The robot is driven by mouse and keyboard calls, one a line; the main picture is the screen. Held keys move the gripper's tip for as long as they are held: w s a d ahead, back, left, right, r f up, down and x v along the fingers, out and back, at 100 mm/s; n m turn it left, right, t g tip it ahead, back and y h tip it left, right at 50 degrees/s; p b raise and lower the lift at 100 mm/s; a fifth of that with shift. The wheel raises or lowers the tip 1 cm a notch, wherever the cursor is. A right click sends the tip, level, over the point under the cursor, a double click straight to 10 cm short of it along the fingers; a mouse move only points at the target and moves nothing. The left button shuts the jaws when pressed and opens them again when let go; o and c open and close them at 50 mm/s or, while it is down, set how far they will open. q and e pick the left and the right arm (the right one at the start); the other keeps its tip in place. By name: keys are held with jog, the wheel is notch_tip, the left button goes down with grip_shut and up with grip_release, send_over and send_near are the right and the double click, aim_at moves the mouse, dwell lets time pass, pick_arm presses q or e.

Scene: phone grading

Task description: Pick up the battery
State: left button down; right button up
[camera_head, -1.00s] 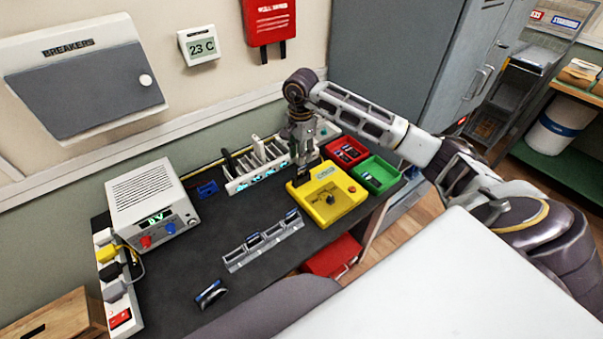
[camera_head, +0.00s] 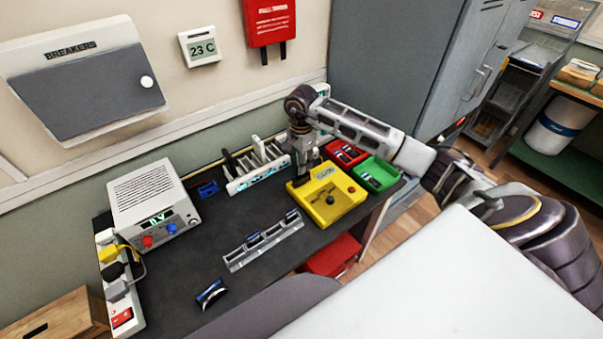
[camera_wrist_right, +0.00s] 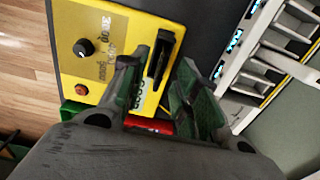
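A yellow box (camera_head: 340,205) with a knob and a red button sits at the right end of the dark bench; the right wrist view shows it too (camera_wrist_right: 70,50). A dark flat piece (camera_wrist_right: 165,55) stands at a slot near its edge; I cannot tell if it is the battery. My right gripper (camera_head: 303,172) points down over this back left edge. In the right wrist view its fingers (camera_wrist_right: 158,68) are apart, on either side of the dark piece, with no clear contact. Small blue and dark pieces sit in a grey rail (camera_head: 262,245). My left gripper is not in view.
Red (camera_head: 345,154) and green (camera_head: 378,175) bins holding small pieces stand behind the yellow box. A white slotted rack (camera_head: 258,168) stands left of the gripper. A power supply (camera_head: 150,205) and a small blue-and-dark item (camera_head: 211,292) are farther left.

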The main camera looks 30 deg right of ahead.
jog(key=shift+f, duration=1.45)
grip_shut()
